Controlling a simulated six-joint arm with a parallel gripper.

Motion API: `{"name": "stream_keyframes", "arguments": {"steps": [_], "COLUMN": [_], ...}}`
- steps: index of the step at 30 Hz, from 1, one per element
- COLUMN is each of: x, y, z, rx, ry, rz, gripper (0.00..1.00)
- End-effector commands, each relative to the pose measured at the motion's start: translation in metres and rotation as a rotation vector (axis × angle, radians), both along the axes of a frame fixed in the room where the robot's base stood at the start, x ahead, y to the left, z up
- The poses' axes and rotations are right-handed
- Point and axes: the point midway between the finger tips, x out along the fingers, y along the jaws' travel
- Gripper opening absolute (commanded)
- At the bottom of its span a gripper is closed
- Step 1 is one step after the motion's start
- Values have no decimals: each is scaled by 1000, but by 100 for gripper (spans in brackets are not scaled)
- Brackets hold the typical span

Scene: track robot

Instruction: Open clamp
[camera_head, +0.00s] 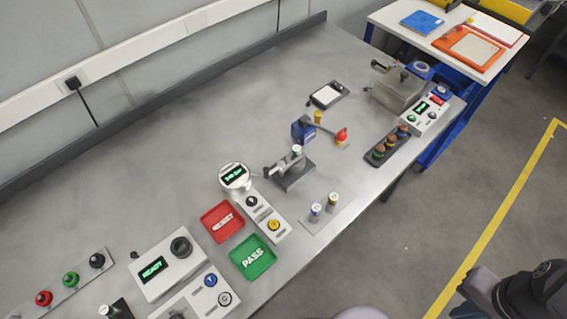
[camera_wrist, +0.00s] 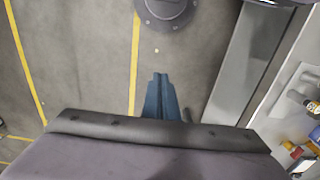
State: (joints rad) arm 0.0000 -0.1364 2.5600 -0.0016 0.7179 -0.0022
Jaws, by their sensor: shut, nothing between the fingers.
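A small clamp fixture (camera_head: 294,170) with a dark base and metal lever stands in the middle of the bench in the head view. A green-topped cylinder stands in it. A second lever device (camera_head: 396,92) sits on a grey metal block at the bench's far right end. I cannot tell which one the task means, nor whether either clamp is open. My gripper (camera_wrist: 160,76) shows its blue fingers together and empty in the wrist view, over the floor and away from both devices. My dark arm parts show at the lower right of the head view.
Near the middle fixture are a round gauge (camera_head: 235,178), a red tray (camera_head: 222,222), a green PASS tray (camera_head: 253,257) and two small cylinders on a plate. A dark rack (camera_head: 387,146) holds several coloured pieces. The rear left of the bench (camera_head: 130,190) is clear.

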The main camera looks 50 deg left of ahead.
Motion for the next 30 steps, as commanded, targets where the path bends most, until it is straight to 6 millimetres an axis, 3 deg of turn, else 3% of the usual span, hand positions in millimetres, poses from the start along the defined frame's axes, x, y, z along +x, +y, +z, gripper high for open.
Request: {"name": "stream_keyframes", "arguments": {"steps": [1, 4, 5, 10, 14, 18, 22, 26, 30], "x": [0, 2, 4, 30, 63, 94, 105, 93, 56], "y": [0, 2, 3, 26, 68, 141, 222, 307, 394], "z": [0, 1, 2, 14, 30, 47, 59, 66, 69], "rx": [0, 0, 0, 0, 0, 0, -1, -2, -3], "ry": [0, 0, 0, -1, 0, 2, 2, 3, 3], "rz": [0, 1, 2, 9, 14, 17, 17, 16, 15], "gripper": [5, 29, 31, 31, 31, 31, 31, 31, 31]}}
